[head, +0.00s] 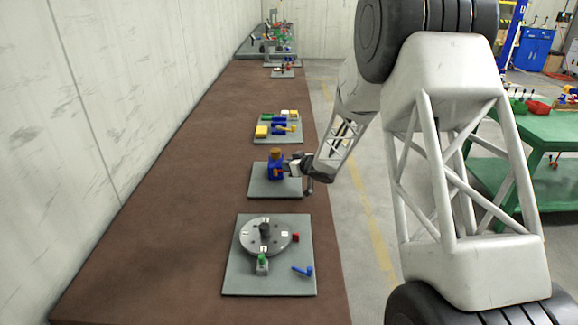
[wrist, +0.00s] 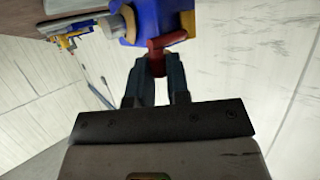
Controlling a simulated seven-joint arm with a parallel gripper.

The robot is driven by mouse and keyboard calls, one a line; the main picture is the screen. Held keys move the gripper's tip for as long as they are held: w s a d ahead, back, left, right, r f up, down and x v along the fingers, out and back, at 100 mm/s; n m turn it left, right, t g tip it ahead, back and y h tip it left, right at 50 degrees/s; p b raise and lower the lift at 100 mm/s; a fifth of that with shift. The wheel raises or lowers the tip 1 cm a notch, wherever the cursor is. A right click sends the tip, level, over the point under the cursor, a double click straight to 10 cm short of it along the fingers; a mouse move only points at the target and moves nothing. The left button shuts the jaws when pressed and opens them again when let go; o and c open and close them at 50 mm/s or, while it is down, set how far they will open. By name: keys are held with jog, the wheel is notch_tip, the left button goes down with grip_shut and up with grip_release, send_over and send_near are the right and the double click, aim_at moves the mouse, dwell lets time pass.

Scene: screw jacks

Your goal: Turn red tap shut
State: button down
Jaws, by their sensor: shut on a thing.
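In the head view the blue body (head: 275,170) stands upright on a grey plate (head: 262,188) with an orange-brown top (head: 275,154). My gripper (head: 292,170) reaches it from the right.
In front on the brown bench (head: 150,230) is a plate with a grey disc (head: 248,240), a red block (head: 296,237) and a blue handle (head: 302,271). Behind is a plate with yellow and blue parts (head: 279,123). The bench's left side is clear, beside a wall.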

jog(key=c, duration=1.1)
grip_release()
jog(key=shift+f, duration=0.1)
jog(key=shift+d, duration=0.1)
jog(key=v, duration=0.7)
jog(key=shift+s+r, duration=0.2)
jog(key=shift+r, duration=0.05)
jog(key=shift+d, duration=0.1)
jog(key=shift+r, duration=0.1)
